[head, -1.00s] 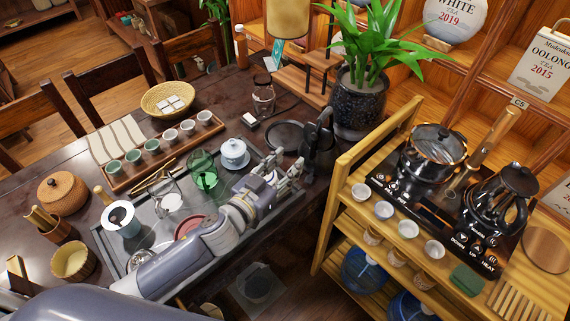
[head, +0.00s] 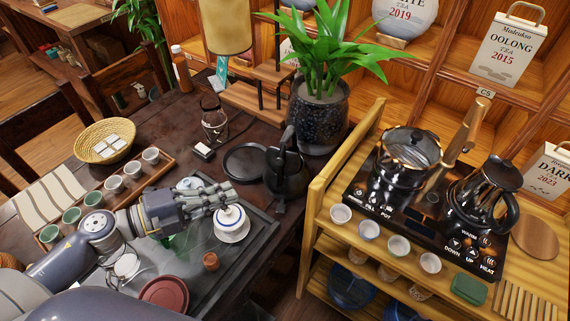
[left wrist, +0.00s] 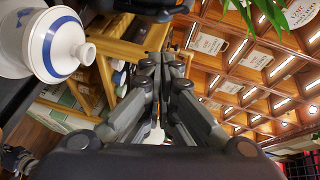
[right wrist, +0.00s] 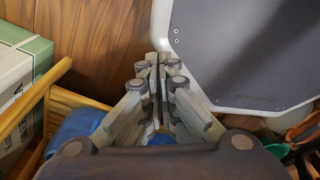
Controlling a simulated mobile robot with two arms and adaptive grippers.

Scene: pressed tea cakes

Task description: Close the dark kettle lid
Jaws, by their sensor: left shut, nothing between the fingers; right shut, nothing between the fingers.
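The dark kettle (head: 284,172) stands on the table beside a round black tray, left of the wooden cart. A thin dark part rises from its top; I cannot tell for sure if this is the raised lid or the handle. My left gripper (head: 231,194) is shut and empty, left of the kettle and apart from it, above the tea tray near the white lidded cup (head: 231,223). Its closed fingers (left wrist: 160,62) show in the left wrist view, where the kettle is not clear. My right gripper (right wrist: 158,68) is shut and empty, away from the table objects.
The round black tray (head: 246,163) lies left of the kettle and a potted plant (head: 318,112) stands behind it. The wooden cart (head: 318,205) at right carries a glass pot (head: 403,180) and a glass kettle (head: 478,208). A small brown cup (head: 210,262) stands on the tea tray.

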